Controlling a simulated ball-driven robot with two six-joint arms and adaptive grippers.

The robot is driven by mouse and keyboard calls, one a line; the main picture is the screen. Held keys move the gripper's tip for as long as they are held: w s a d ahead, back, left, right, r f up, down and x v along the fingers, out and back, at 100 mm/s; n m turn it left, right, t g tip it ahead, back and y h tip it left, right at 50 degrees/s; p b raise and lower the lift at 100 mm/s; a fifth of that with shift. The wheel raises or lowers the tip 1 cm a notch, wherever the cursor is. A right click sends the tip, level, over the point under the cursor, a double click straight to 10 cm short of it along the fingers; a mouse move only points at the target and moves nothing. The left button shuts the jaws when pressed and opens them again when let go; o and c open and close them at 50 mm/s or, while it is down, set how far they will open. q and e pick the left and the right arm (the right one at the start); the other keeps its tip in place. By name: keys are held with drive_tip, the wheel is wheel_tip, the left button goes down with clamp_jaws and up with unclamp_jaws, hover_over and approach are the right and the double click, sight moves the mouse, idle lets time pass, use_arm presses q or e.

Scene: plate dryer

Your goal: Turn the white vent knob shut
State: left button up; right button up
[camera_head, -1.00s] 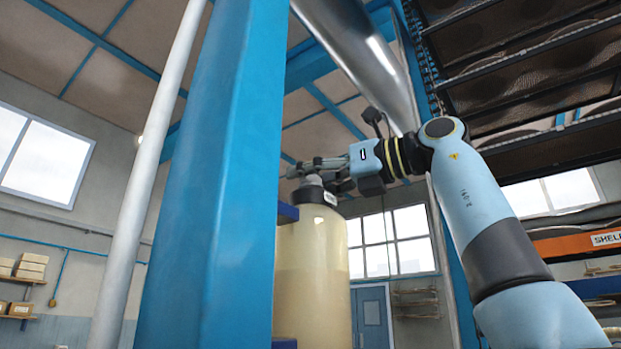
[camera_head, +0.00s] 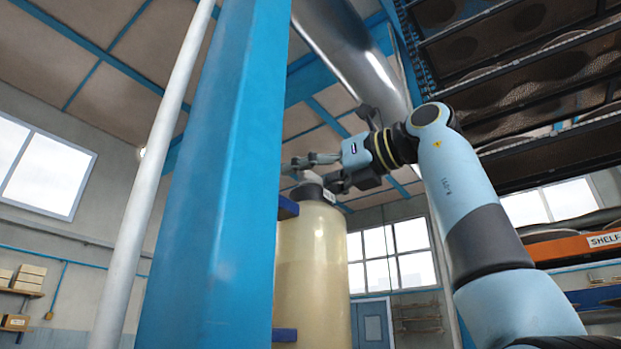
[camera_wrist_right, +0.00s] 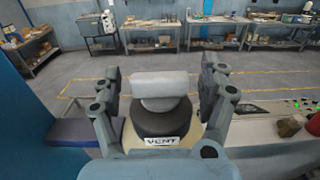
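The white vent knob (camera_wrist_right: 160,88) is a pale rounded bar on a black collar (camera_wrist_right: 161,118) with a VENT label (camera_wrist_right: 161,141) below it. It sits on top of a tall cream tank (camera_head: 313,265). In the head view the knob is small and partly hidden by my fingers. My right gripper (camera_head: 309,171) is at the tank top. In the right wrist view its fingers (camera_wrist_right: 160,75) are spread on both sides of the knob, with a visible gap on each side. My left gripper is not in view.
A blue column (camera_head: 215,190) stands close left of the tank, with blue brackets (camera_head: 287,208) between. A silver duct (camera_head: 355,55) runs above. Dark racks (camera_head: 520,90) and an orange shelf edge (camera_head: 575,247) are at right. Workbenches (camera_wrist_right: 190,32) stand far behind across open floor.

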drive_tip(key=shift+s+d, duration=0.1)
drive_tip(key=shift+d, duration=0.15)
drive_tip(key=v, duration=1.1)
drive_tip(key=shift+s+d, duration=0.15)
drive_tip(key=shift+s, duration=0.05)
drive_tip(key=shift+f, duration=0.1)
